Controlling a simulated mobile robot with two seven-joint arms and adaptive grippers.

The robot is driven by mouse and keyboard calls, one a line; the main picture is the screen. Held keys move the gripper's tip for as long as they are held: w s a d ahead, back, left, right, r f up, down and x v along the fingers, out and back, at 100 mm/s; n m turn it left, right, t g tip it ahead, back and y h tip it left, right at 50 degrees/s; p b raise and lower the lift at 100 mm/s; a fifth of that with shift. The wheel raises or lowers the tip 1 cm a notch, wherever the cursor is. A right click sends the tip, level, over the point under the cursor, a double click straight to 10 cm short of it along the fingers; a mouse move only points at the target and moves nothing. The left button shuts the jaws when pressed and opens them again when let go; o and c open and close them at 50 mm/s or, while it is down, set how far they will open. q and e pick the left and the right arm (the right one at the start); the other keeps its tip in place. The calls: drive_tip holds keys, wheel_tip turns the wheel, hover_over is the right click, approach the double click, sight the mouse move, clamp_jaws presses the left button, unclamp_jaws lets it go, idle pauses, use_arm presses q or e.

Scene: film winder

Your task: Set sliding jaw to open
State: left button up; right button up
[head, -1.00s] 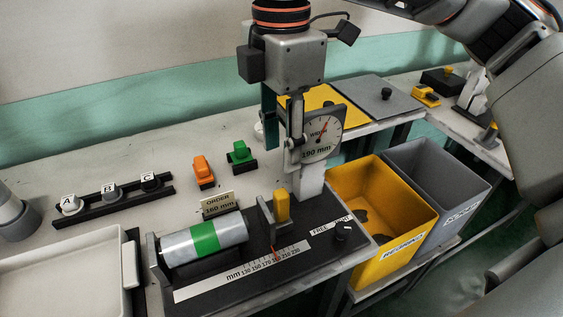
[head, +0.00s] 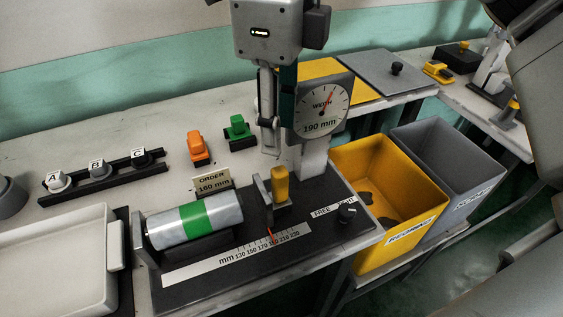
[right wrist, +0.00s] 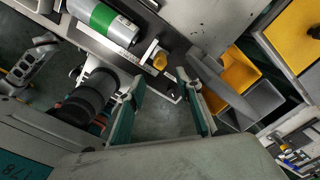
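The sliding jaw (head: 265,200), with an upright yellow handle (head: 281,185), stands on the black winder base right of a silver roll with a green band (head: 195,220). Its red pointer is near 190 on the mm scale, and the width dial (head: 321,105) reads 190 mm. My right gripper (head: 275,150) hangs fingers down just above and behind the handle, apart from it. In the right wrist view, its two teal-padded fingers (right wrist: 165,90) are spread with nothing between them, and the yellow handle (right wrist: 159,61) lies beyond them. My left gripper is not visible.
A black knob (head: 347,211) beside a FREE label sits at the base's right. An order card (head: 212,183) says 160 mm. Orange (head: 199,148) and green (head: 238,132) items lie behind. Yellow (head: 380,190) and grey (head: 450,160) bins stand right. A white tray (head: 60,240) is left.

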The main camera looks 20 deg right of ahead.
sight(281, 169)
drive_tip(key=n, duration=0.4)
drive_tip(key=shift+f, duration=0.25)
drive_tip(key=n+b, duration=0.1)
drive_tip(key=n, duration=0.3)
drive_tip(key=shift+f, duration=0.15)
drive_tip(key=shift+n, duration=0.3)
wheel_tip(281, 169, down, 8)
drive_tip(key=shift+r+b, duration=0.15)
drive_tip(key=shift+b, duration=0.65)
clamp_jaws()
drive_tip(key=shift+d, duration=0.15)
